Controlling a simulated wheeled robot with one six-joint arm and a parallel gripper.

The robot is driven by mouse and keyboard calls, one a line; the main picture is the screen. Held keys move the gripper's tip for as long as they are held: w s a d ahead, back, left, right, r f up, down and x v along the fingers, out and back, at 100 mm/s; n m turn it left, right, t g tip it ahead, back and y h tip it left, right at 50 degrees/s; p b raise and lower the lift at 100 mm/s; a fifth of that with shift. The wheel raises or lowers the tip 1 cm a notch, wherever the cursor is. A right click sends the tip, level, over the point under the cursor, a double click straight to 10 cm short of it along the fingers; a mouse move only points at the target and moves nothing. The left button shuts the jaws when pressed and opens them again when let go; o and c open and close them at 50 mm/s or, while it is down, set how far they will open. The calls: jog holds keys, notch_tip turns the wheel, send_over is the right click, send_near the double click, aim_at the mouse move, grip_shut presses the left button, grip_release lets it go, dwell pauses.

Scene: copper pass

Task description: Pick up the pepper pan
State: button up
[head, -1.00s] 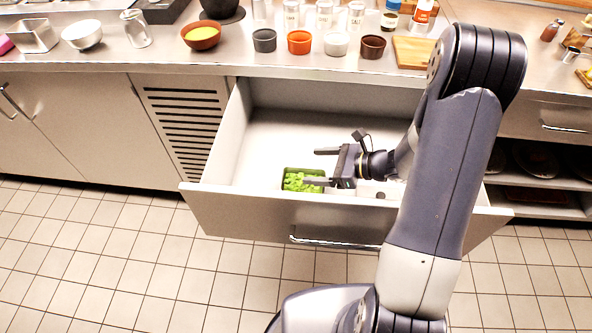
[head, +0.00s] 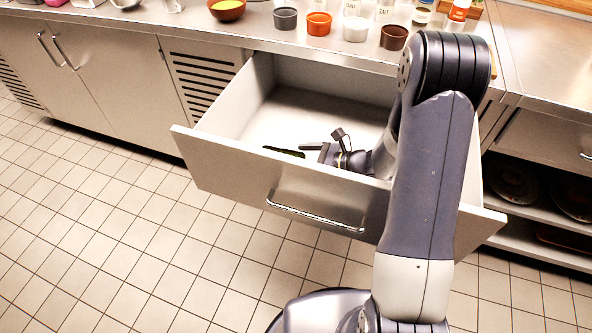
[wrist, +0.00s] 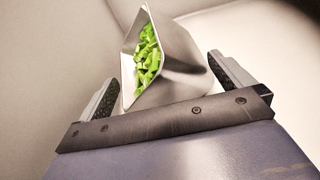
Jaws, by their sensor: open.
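The pepper pan (wrist: 178,58) is a small metal pan holding chopped green pepper (wrist: 147,56). In the wrist view it sits between the two fingers of my gripper (wrist: 160,76), which is open, with a finger on each side of it. I cannot tell whether either finger touches it. My gripper (head: 308,150) is low inside the open drawer, just right of that sliver. Its nearer finger is hidden by the drawer front.
The open drawer (head: 300,110) has pale walls around my gripper and a tall front (head: 230,180) with a bar handle (head: 312,212). The counter above holds several small bowls, including an orange one (head: 319,25). The tiled floor (head: 110,230) at left is clear.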

jog(key=shift+s+f, duration=0.4)
jog(key=shift+f, duration=0.4)
jog(key=shift+c, duration=0.4)
jog(key=shift+a, duration=0.1)
jog(key=c, duration=0.6)
jog(key=shift+c, duration=0.2)
jog(key=shift+r, duration=0.3)
jog(key=r, duration=0.2)
jog(key=r+p, duration=0.1)
jog(key=r, duration=0.2)
jog(key=r+p, duration=0.1)
jog(key=r, duration=0.2)
jog(key=shift+w+a+r, duration=0.1)
jog(key=shift+w+r, duration=0.1)
jog(key=shift+w, duration=0.15)
grip_shut()
jog(key=shift+r, duration=0.65)
jog(key=c, duration=1.4)
grip_release()
jog(key=o, duration=1.7)
